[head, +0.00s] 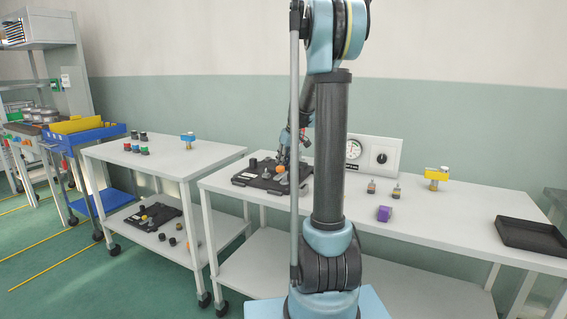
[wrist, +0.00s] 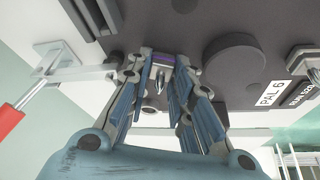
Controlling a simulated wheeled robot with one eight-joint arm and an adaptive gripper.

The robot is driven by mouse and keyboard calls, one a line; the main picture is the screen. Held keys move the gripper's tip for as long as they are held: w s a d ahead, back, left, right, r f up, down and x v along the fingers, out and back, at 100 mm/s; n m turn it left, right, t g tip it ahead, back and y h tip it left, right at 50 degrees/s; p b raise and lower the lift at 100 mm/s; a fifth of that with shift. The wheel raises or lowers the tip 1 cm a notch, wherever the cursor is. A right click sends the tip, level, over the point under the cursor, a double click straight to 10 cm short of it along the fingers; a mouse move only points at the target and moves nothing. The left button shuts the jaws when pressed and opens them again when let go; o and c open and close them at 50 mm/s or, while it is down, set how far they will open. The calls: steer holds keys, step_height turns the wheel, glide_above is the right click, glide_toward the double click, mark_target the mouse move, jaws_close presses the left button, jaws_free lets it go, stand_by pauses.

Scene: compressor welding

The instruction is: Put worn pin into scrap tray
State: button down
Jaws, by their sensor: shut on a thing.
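My gripper (wrist: 162,74) is shut on a small metallic, pointed pin (wrist: 160,82) with a purple band at its base, seen between the fingertips in the wrist view. I take it to be the worn pin. It is at the dark pallet plate labelled PAL 6 (wrist: 262,50); I cannot tell whether the pin is clear of its seat. In the head view the pallet (head: 246,180) lies on the left part of the long table, and my arm partly hides it. The black shallow tray (head: 531,238), likely the scrap tray, is empty at the table's right end.
A second table (head: 170,163) stands left. Bare tabletop lies before the tray.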

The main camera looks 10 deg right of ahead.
steer(key=shift+r, duration=0.35)
steer(key=shift+r, duration=1.65)
